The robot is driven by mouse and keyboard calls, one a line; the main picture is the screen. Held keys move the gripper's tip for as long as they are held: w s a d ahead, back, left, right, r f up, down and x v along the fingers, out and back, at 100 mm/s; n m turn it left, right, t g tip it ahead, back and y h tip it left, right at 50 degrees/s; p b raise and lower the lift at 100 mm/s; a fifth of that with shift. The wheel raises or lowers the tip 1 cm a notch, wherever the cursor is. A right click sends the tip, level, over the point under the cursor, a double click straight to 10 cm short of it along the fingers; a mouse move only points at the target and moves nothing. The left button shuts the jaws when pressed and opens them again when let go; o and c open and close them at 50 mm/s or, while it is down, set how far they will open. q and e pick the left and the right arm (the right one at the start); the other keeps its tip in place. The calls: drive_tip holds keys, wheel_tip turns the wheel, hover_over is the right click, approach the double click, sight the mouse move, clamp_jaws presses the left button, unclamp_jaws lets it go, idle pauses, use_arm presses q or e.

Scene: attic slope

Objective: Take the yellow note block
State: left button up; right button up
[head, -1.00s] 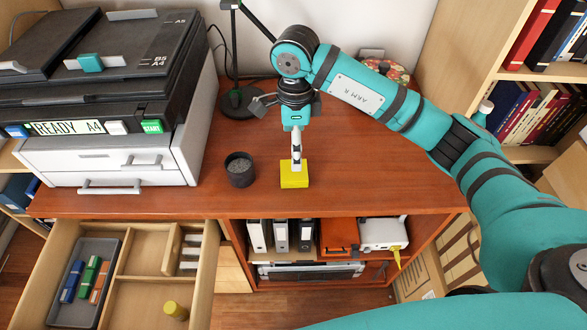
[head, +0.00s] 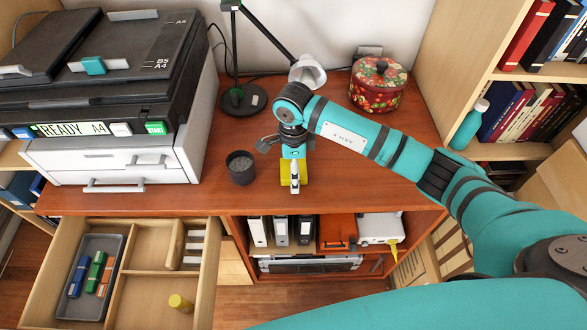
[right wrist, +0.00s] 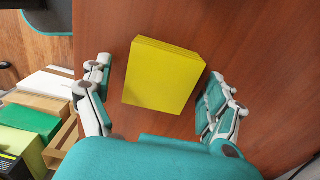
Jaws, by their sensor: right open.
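The yellow note block (head: 296,172) lies on the red-brown desk, near its front edge, partly hidden by my right gripper (head: 294,184). In the right wrist view the note block (right wrist: 163,75) shows as a plain yellow square, slightly turned. My right gripper (right wrist: 158,72) is open, with one finger on each side of the block and bare desk showing in both gaps. I cannot tell how far down the fingertips reach beside it. My left gripper is not in view.
A dark cup (head: 241,168) stands just left of the block. A printer (head: 115,150) fills the desk's left side. A desk lamp (head: 308,72) and a floral tin (head: 378,86) stand behind. An open drawer (head: 140,285) juts out at the lower left.

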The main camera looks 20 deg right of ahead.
drive_tip(key=c, duration=1.3)
drive_tip(key=shift+r, duration=0.1)
